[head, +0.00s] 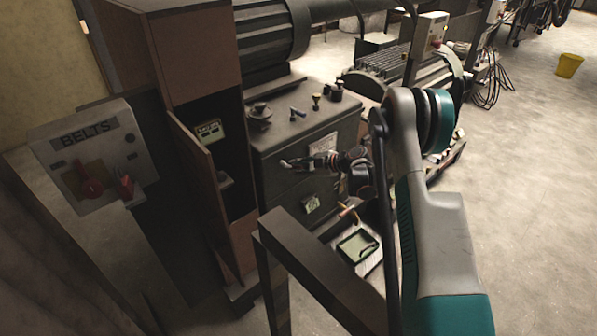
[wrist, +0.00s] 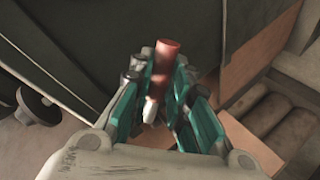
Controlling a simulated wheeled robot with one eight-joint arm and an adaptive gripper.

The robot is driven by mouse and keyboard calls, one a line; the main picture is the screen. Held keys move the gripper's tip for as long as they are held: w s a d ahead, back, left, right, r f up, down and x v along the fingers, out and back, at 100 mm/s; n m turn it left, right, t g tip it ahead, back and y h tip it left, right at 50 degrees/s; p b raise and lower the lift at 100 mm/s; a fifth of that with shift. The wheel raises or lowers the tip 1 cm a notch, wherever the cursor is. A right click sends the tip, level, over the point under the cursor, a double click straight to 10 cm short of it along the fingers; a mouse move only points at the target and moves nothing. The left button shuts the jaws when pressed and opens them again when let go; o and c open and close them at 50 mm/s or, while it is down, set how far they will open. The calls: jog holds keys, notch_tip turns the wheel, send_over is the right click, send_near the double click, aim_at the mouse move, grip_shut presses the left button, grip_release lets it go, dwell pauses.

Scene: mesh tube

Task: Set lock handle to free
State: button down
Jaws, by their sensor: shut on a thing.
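A red cylindrical handle with a pale lower end (wrist: 167,56) stands between my gripper's fingers in the wrist view. I take it for the lock handle. My gripper (wrist: 160,88) has teal fingers and is shut on this handle. The handle's mounting is hidden by the fingers. In the head view my gripper (head: 290,163) reaches left across the front of the dark machine housing (head: 275,185). The handle is too small there to make out clearly, and I cannot read its lock position.
A grey box labelled BELTS (head: 93,150) with red switches stands at the left. A brown cabinet door (head: 208,205) hangs open beside the housing. A dark metal frame (head: 320,265) stands in front. Floor at the right (head: 530,200) is clear, with a yellow bucket (head: 569,65) farther back.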

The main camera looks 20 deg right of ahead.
jog(key=shift+w+d+r+n+h, duration=0.1)
jog(key=shift+d+r+n+h, duration=0.05)
jog(key=shift+r+n+h, duration=0.4)
dwell(0.4)
jog(key=c, duration=1.5)
grip_release()
jog(key=shift+d, duration=0.1)
jog(key=v, duration=1.2)
jog(key=shift+f, duration=0.1)
jog(key=shift+a, duration=0.25)
